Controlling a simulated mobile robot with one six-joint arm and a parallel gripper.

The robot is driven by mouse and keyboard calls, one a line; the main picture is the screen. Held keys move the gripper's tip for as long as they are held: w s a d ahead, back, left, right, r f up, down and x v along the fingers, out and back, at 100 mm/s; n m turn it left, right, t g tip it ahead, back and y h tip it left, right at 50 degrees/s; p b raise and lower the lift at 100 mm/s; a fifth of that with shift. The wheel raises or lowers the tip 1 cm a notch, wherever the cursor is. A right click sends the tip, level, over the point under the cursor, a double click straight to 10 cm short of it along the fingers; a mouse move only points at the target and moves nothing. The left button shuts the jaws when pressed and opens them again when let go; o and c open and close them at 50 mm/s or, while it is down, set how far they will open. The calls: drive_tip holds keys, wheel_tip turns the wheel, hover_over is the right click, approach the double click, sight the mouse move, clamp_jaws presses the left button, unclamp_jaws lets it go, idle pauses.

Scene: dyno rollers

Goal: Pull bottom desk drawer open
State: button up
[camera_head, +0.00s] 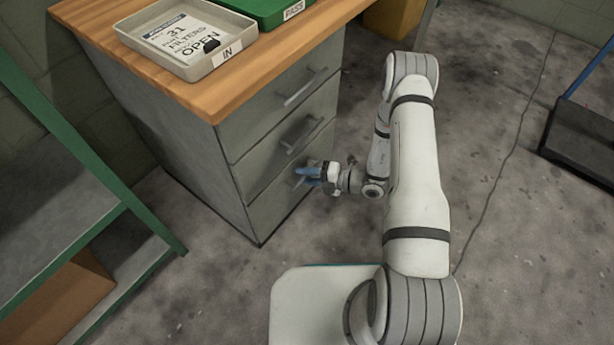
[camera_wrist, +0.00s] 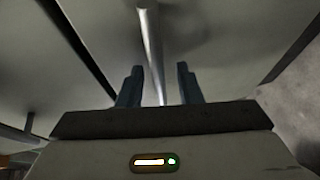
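The grey desk has three stacked drawers on its front. The bottom drawer (camera_head: 270,211) looks shut, level with the drawers above. My gripper (camera_head: 307,173), with blue fingers, is at this drawer's front and partly hides its handle. In the wrist view, the bar handle (camera_wrist: 151,42) runs from the top edge down between my two fingertips (camera_wrist: 159,78). The fingers are apart, one on each side of the bar, with a visible gap on both sides. The drawer front (camera_wrist: 225,40) fills the background behind them.
The middle drawer handle (camera_head: 301,136) is just above my gripper, and the top drawer handle (camera_head: 305,87) is higher. A wooden desktop (camera_head: 225,95) carries an IN tray (camera_head: 190,68) and a green PASS tray (camera_head: 270,12). A green-framed shelf (camera_head: 130,200) stands left.

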clamp_jaws()
idle(0.6)
